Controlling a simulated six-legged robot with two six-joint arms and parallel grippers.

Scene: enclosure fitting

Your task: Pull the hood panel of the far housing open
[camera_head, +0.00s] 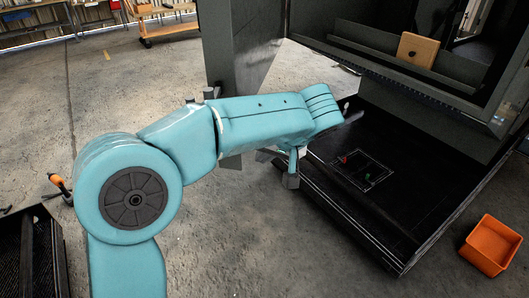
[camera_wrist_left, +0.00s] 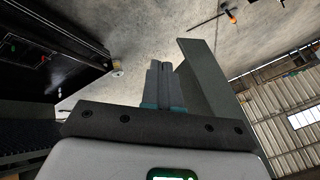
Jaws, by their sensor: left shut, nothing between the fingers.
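A grey upright panel (camera_head: 238,45), which looks like the hood panel, stands out at the left side of the dark housing (camera_head: 395,75). Its lower part is hidden behind my left arm. In the left wrist view the panel (camera_wrist_left: 206,88) is just right of my left gripper (camera_wrist_left: 164,68), whose fingers are together and empty. I cannot tell whether they touch it. My right gripper is in neither view.
A black low tray (camera_head: 400,235) with small red and green parts lies in front of the housing. An orange bin (camera_head: 488,245) stands at the right. A dark crate (camera_head: 35,250) is at lower left.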

